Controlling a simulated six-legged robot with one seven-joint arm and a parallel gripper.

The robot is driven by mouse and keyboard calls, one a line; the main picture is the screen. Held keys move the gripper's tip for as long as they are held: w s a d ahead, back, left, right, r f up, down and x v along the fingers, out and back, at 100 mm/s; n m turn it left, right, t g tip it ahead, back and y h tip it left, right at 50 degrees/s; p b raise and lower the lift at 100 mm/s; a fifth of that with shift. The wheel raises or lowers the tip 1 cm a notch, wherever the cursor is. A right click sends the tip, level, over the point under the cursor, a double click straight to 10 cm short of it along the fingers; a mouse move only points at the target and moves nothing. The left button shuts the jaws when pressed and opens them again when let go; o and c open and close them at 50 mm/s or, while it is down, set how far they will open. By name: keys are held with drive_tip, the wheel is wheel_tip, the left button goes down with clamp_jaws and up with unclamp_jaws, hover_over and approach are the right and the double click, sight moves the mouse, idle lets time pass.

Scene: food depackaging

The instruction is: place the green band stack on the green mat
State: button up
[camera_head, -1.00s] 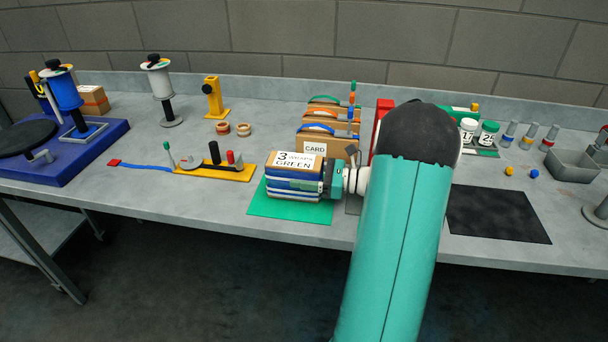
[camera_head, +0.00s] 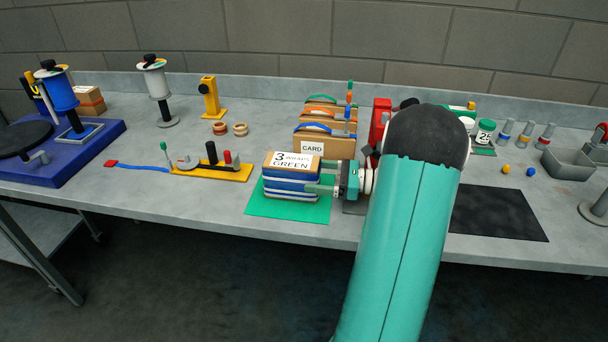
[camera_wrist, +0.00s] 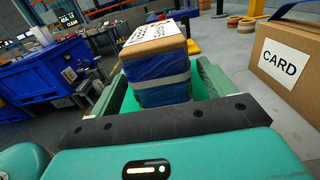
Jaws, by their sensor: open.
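The green band stack (camera_head: 290,184), labelled "3 WRAPS GREEN", is a brown block with blue and white bands on its side. It sits upright on the green mat (camera_head: 262,206), which shows around its base. My gripper (camera_head: 318,189) is open at the right side of the stack, its fingers pointing left. In the wrist view the stack (camera_wrist: 160,82) stands between and beyond the two spread green fingers, with mat showing at its sides. I cannot tell whether the fingertips still overlap the stack's sides.
A cardboard box marked CARD (camera_head: 318,147) stands just behind, with more boxes behind it. A yellow tool rack (camera_head: 232,172) lies to the left. A black mat (camera_head: 495,212) lies to the right, beyond my arm. The table's front edge is close to the mat.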

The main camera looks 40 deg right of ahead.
drive_tip(key=v, duration=0.7)
drive_tip(key=shift+s, duration=0.15)
